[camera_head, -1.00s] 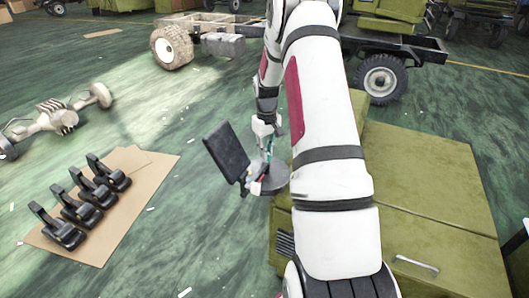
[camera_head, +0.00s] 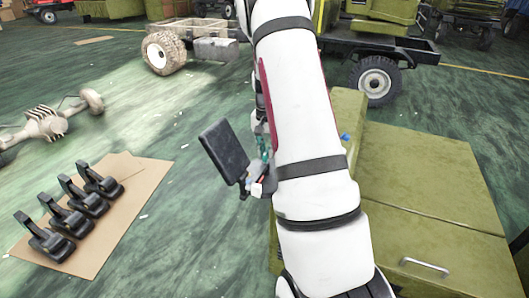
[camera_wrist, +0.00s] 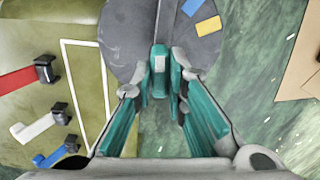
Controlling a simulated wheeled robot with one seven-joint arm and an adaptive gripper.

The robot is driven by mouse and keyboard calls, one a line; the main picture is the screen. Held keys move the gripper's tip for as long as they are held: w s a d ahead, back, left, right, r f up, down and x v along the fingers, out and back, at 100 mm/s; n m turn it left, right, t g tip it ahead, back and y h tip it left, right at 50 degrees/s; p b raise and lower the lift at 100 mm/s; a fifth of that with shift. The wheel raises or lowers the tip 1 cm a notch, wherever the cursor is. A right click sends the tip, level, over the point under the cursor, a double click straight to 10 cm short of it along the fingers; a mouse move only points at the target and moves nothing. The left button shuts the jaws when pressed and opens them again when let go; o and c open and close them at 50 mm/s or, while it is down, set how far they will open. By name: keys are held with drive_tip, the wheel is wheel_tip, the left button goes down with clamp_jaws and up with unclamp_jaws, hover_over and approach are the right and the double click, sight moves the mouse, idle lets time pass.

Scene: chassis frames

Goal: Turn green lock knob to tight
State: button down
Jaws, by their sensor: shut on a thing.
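The green lock knob (camera_wrist: 159,74) stands near the lower part of a round grey disc (camera_wrist: 125,40) in the wrist view, with a pale mark on its top. The disc carries a blue patch (camera_wrist: 191,7) and a yellow patch (camera_wrist: 208,26) at its upper right. My gripper (camera_wrist: 160,90) is shut on the knob, its teal fingers on either side. In the head view my arm hides most of the gripper and the knob; I cannot read the knob's setting there.
An olive cabinet (camera_head: 425,190) with a handle stands right of my arm. Red (camera_wrist: 18,79), white (camera_wrist: 38,127) and blue (camera_wrist: 50,158) strips with black knobs lie left of the disc. Several black parts stand on cardboard (camera_head: 140,185).

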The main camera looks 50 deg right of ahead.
drive_tip(key=shift+m, duration=0.6)
drive_tip(key=c, duration=1.6)
unclamp_jaws()
wheel_tip(320, 180, up, 12)
